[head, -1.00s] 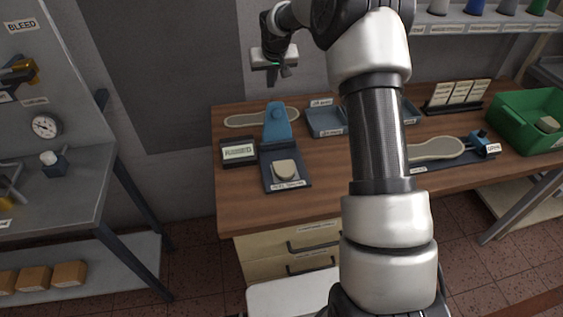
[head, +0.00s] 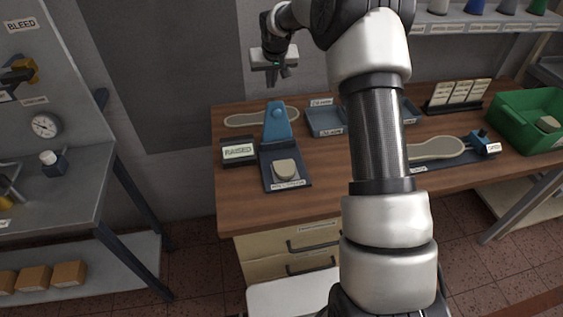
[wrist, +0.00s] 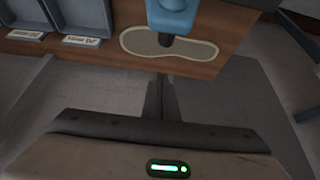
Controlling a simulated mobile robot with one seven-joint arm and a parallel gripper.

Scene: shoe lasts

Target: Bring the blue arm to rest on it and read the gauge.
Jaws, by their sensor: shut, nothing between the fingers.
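The blue arm (head: 278,122) stands raised at the back of a dark gauge base (head: 298,179). A beige block (head: 285,169) sits on the front of that base, apart from the arm. A small display (head: 238,152) with dark lettering stands left of the base; I cannot read it surely. My gripper (head: 270,82) is shut and empty, in the air above and behind the blue arm. In the wrist view, my shut fingers (wrist: 160,92) point toward the table's edge, and the top of the blue arm (wrist: 172,16) shows beyond them.
A flat sole-shaped piece (head: 248,119) lies behind the blue arm. Blue trays (head: 326,122) stand to its right. A green crate (head: 520,125) is at the far right. A grey bench with a round dial (head: 45,126) is at the left. Bare wood lies in front of the trays.

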